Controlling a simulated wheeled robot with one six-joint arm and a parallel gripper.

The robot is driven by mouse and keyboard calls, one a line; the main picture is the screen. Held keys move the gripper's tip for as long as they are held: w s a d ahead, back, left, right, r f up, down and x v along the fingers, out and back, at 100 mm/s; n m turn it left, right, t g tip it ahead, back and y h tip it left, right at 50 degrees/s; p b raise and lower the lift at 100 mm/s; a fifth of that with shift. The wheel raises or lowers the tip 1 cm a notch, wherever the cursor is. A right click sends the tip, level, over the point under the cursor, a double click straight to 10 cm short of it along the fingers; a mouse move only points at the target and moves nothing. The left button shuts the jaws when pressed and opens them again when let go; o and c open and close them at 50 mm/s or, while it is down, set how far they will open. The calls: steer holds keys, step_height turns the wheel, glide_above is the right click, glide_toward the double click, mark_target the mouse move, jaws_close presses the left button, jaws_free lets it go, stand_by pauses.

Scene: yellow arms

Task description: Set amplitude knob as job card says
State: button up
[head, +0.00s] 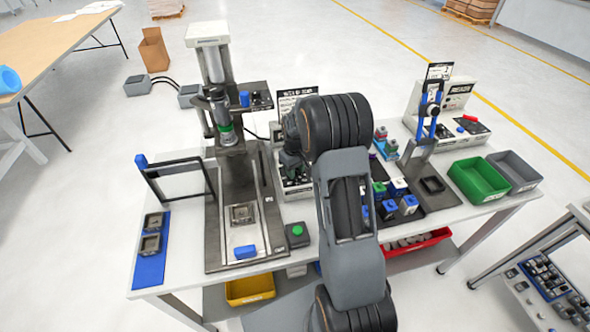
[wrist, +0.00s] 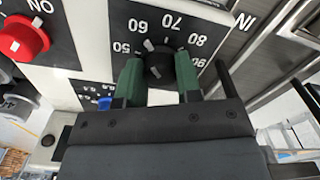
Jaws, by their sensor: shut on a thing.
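The amplitude knob (wrist: 158,66) is a round black knob on a dark dial plate in the wrist view, with white marks and the numbers 50, 60, 70, 80 and 90 around it. A white mark near its upper left edge lies toward 60; the exact setting is hard to read. My gripper (wrist: 158,78) has its two green fingers on either side of the knob, shut on it. In the head view my arm hides the knob and most of the control box (head: 296,185). A black-headed card (head: 298,97) stands behind; its text is too small to read.
A red knob (wrist: 22,38) beside the word ON sits left of the dial. A press (head: 215,70) stands left of my arm. A green button box (head: 298,235) is in front. Green (head: 478,180) and grey (head: 513,172) bins stand at the right end of the bench.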

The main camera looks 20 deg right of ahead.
steer(key=shift+m, duration=0.3)
steer(key=m+b, duration=0.1)
steer(key=m, duration=0.1)
steer(key=shift+f+m+b, duration=0.1)
steer(key=shift+m+b, duration=0.2)
steer(key=shift+m, duration=0.1)
steer(key=shift+m+b, duration=0.7)
steer(key=shift+m, duration=1.4)
steer(key=o, duration=0.9)
steer(key=shift+o, duration=0.2)
step_height(320, 180, up, 14)
steer(key=b, duration=0.1)
steer(key=shift+a, duration=0.1)
